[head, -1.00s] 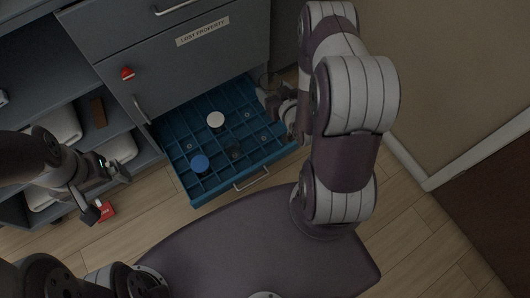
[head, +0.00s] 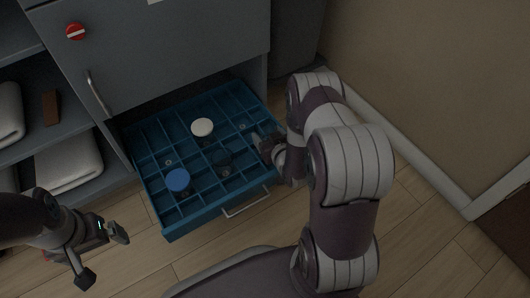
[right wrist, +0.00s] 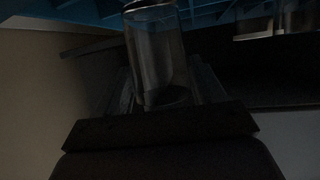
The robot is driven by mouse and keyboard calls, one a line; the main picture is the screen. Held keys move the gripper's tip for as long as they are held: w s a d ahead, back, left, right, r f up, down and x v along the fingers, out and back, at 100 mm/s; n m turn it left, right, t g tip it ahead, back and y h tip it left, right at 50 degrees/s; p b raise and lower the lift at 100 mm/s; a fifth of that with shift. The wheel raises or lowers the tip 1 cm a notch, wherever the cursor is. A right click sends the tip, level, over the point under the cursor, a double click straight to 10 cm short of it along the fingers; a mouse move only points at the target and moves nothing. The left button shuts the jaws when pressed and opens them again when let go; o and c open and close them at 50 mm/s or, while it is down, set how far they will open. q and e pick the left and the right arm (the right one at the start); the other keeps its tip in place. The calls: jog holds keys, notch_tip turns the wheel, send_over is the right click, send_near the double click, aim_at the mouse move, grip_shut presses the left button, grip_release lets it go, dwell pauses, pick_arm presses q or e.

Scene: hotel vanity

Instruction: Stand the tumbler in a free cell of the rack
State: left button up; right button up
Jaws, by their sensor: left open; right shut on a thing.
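The blue rack (head: 176,226) is an open drawer divided into many cells. A clear tumbler (right wrist: 157,50) stands between the fingers of my right gripper (right wrist: 160,92) in the right wrist view, with blue rack structure along the top of that picture. In the head view my right gripper (head: 262,142) is at the rack's right side; the tumbler is hard to make out there. Whether it touches the rack cannot be told. My left gripper (head: 102,255) is open and empty, left of the rack.
A white-topped item (head: 202,127) and a blue-topped item (head: 177,180) stand in rack cells, with a dark item (head: 222,157) between them. Several other cells look empty. The rack's handle (head: 247,203) faces front. Shelves with folded towels (head: 67,162) are at left.

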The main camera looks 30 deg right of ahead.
jog(key=shift+w+a+f, duration=0.2)
jog(key=shift+w+f, duration=0.1)
jog(key=shift+w, duration=0.15)
jog(key=shift+w+f+b, duration=0.1)
jog(key=shift+f+b, duration=0.2)
jog(key=shift+b, duration=0.05)
notch_tip(320, 180, down, 4)
jog(key=b, duration=0.3)
jog(key=shift+r, duration=0.4)
jog(key=shift+f, duration=0.15)
jog(key=o, duration=1.4)
